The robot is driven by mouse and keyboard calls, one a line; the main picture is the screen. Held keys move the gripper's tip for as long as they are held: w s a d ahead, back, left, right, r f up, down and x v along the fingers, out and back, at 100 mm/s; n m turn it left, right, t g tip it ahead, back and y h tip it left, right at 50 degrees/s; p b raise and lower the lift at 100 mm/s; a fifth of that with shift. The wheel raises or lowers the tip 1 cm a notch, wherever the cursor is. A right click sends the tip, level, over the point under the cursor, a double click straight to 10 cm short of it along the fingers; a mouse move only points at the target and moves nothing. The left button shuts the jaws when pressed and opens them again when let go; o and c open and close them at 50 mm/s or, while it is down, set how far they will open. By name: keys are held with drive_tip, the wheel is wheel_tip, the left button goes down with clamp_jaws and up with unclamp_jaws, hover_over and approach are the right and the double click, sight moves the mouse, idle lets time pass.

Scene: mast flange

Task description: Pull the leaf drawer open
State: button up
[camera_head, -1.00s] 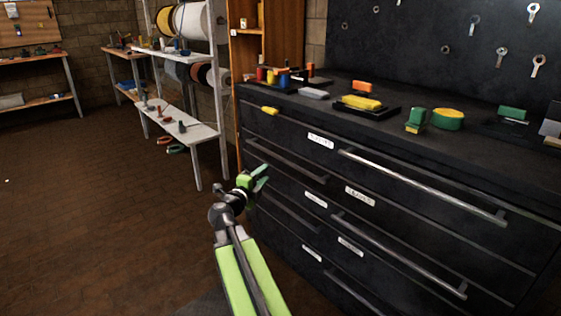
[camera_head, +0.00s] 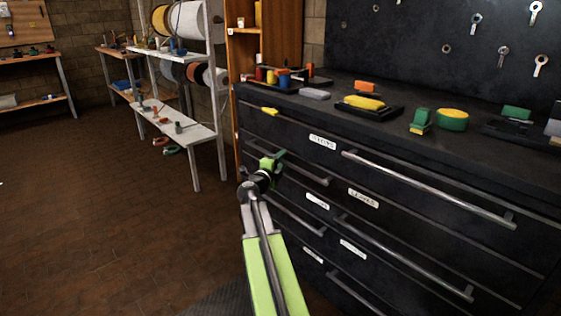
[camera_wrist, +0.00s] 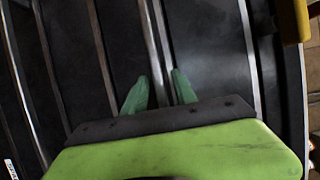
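The black drawer cabinet (camera_head: 420,170) has several drawer fronts with metal bar handles and white labels; all the fronts look shut. One label (camera_head: 363,197) may read "leaves", but the print is too small to be sure. My gripper (camera_head: 276,157) is at the upper left bar handle (camera_head: 300,170), and the arm covers part of the front below it. In the wrist view my gripper's two green fingers (camera_wrist: 159,88) are apart. A bar handle (camera_wrist: 156,25) runs down the picture toward the gap between them. Whether they touch it cannot be told.
A yellow piece (camera_head: 270,111) sticks out at the cabinet top's left edge. Sponges, a yellow-green pad (camera_head: 449,119) and trays lie on top. A white shelf rack (camera_head: 180,122) stands at the left. The brown floor (camera_head: 90,220) at the left is clear.

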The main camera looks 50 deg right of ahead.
clamp_jaws()
idle(1.2)
